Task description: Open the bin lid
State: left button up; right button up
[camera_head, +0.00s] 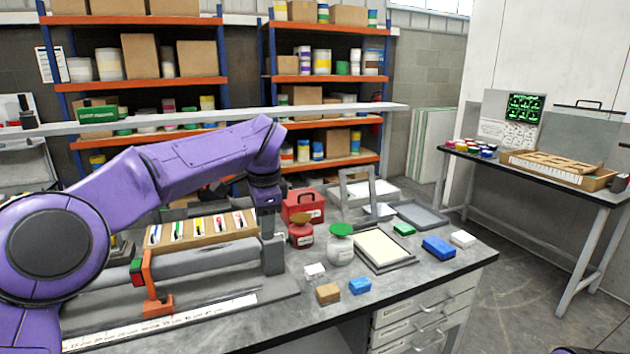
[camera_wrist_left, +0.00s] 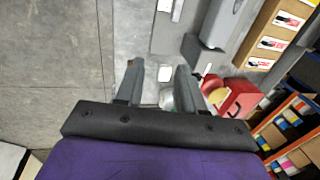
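No thing is plainly marked as the bin. A red box with a top handle and a white label (camera_head: 303,206) stands shut on the workbench and also shows in the left wrist view (camera_wrist_left: 240,98). In front of it are a red jar with a gold-brown lid (camera_head: 301,234) and a pale jar with a green lid (camera_head: 341,246). My left gripper (camera_head: 268,228) points down, left of the red box and jars, near a grey block. In the left wrist view its two fingers (camera_wrist_left: 159,68) are apart with nothing held between them. My right gripper is out of view.
The workbench (camera_head: 415,290) holds a wooden tool tray (camera_head: 203,228), an orange clamp (camera_head: 154,285), a framed panel (camera_head: 384,248), and small blue, green, white and brown blocks. Shelves stand behind. A second table (camera_head: 530,178) is at right. Open floor lies between.

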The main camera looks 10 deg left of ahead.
aim_at(299, 198)
jog(key=i, duration=1.4)
jog(key=u, duration=0.05)
